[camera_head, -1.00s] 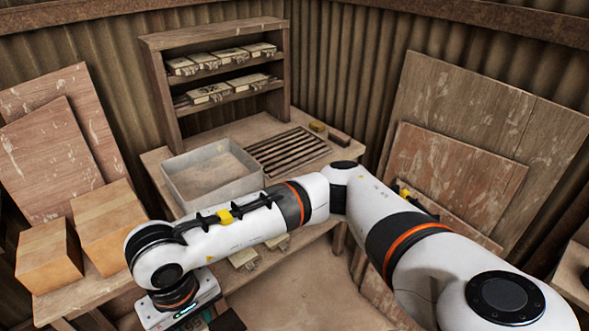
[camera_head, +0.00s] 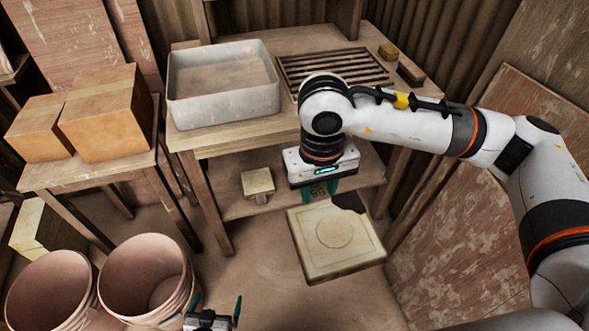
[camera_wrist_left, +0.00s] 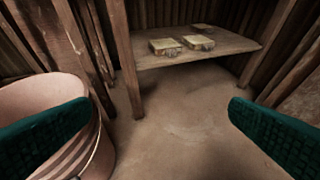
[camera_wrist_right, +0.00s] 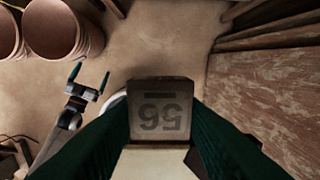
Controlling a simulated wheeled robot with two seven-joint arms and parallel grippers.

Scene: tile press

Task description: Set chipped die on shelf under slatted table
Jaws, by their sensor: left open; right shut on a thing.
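The chipped die (camera_head: 335,245) is a pale square block with a round mark and a dark patch at its far right corner. My right gripper (camera_head: 322,190) is shut on its tab, holding it out in front of the table. In the right wrist view the tab (camera_wrist_right: 161,110) bears an upside-down number between the fingers. The shelf (camera_head: 235,207) under the slatted table (camera_head: 215,143) holds another die (camera_head: 258,182); the left wrist view shows several on this shelf (camera_wrist_left: 225,48). My left gripper (camera_head: 215,312) is open and empty, low near the buckets.
Two pink buckets (camera_head: 145,270) stand on the floor at the left. Cardboard boxes (camera_head: 107,112) sit on a side table. A grey tub (camera_head: 222,85) and slats (camera_head: 335,68) are on the tabletop. Boards (camera_head: 450,230) lean at the right. Table legs flank the shelf opening.

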